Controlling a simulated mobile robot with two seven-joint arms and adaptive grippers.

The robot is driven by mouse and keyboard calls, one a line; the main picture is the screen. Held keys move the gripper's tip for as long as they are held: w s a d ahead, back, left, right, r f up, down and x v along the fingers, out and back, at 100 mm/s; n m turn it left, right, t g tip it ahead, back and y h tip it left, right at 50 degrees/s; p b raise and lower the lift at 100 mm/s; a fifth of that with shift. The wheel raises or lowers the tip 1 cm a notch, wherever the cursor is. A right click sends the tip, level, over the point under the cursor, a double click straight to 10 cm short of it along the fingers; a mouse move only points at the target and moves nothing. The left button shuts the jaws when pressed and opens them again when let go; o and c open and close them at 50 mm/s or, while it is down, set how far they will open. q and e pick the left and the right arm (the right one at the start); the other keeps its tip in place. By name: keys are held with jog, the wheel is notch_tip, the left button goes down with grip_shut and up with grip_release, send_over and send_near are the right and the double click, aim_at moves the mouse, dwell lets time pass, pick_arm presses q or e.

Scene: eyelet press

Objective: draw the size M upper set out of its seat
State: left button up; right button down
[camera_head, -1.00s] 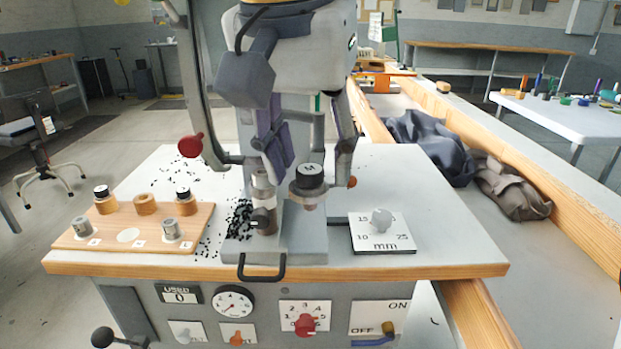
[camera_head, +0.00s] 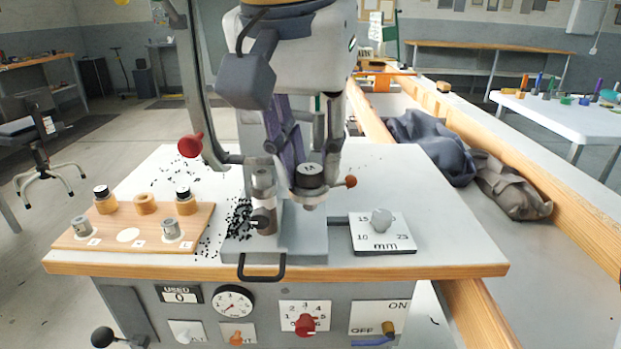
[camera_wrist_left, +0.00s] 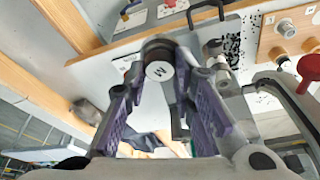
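The size M upper set (camera_head: 310,176) has a black cap with a white M on top. It stands upright in its grey seat at the right side of the press head post, with a small metal part below. My left gripper (camera_head: 313,170) reaches down from above, its purple-padded fingers on either side of the cap and close against it. The left wrist view shows the M cap (camera_wrist_left: 159,71) between the fingertips (camera_wrist_left: 160,82). The lower part of the set is partly hidden by the seat. My right gripper is not in view.
A red-knobbed press lever (camera_head: 191,145) stands left of the post. A wooden board (camera_head: 120,243) with several small sets lies at left. A white mm dial plate (camera_head: 384,236) is at right. Black bits (camera_head: 240,216) lie beside the press base.

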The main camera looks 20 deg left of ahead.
aim_at(309, 169)
pick_arm(q)
grip_shut()
jog(key=shift+r, duration=0.7)
jog(key=shift+r, duration=2.95)
